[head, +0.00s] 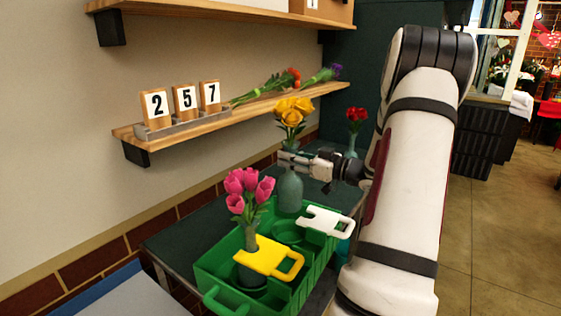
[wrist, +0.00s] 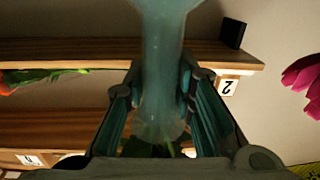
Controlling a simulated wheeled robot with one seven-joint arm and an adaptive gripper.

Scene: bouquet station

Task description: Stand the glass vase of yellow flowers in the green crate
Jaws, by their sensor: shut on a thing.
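The glass vase (head: 290,194), bluish-green, holds yellow flowers (head: 293,112) and is upright. My gripper (head: 290,158) is shut around the vase's neck. In the wrist view the vase (wrist: 163,70) stands between the two fingers (wrist: 160,105). The green crate (head: 210,270) is on the dark table. The vase's base overlaps the far end of the crate in the head view; I cannot tell if it is above the rim or inside.
A white handled plate (head: 328,221) sits at the crate's far right side. A vase of red flowers (head: 356,118) stands behind, near my arm. A wooden shelf (head: 230,112) with number blocks (head: 183,100) and loose flowers (head: 292,78) is on the wall at left.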

